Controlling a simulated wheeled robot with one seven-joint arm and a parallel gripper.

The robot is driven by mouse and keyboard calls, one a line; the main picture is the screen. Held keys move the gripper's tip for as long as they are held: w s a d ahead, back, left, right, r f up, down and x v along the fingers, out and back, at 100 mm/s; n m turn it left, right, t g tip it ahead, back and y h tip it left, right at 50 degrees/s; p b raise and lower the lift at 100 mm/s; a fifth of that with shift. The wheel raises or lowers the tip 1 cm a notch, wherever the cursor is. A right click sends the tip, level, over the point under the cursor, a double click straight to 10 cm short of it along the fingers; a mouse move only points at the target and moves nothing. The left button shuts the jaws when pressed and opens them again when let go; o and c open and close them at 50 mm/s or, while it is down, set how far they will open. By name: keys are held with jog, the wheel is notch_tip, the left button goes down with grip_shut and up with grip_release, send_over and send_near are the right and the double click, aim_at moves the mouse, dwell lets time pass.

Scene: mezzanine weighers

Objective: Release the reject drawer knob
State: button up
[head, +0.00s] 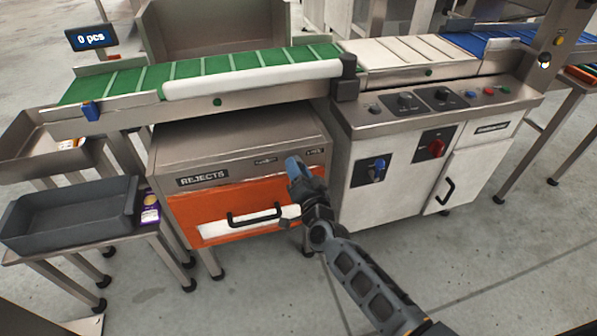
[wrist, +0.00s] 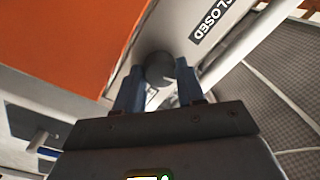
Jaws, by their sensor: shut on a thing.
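The reject cabinet (head: 225,150) carries a REJECTS label above an orange drawer front (head: 195,208) with a black bar handle (head: 253,219). The drawer front looks shut. A dark round knob (wrist: 160,68) shows in the wrist view between my blue fingers, beside a label reading partly "LOSED". My gripper (head: 295,168) is at the upper right corner of the cabinet front, and it also shows in the wrist view (wrist: 158,82). It is shut on the knob. In the head view the gripper hides the knob.
A conveyor with a green belt (head: 200,66) runs above the cabinet. A control cabinet (head: 395,195) with a blue and a red switch stands close on the right. A grey tray (head: 70,225) rests on a low table at left. Floor in front is clear.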

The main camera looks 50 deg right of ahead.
jog(key=m+b, duration=0.2)
jog(key=m, duration=0.9)
jog(key=shift+m+h, duration=0.3)
dwell(0.3)
jog(key=o, duration=1)
jog(key=shift+o, duration=0.2)
jog(key=shift+a, duration=0.1)
jog(key=v, duration=0.7)
jog(key=shift+s+a, duration=0.2)
jog(key=shift+s, duration=0.1)
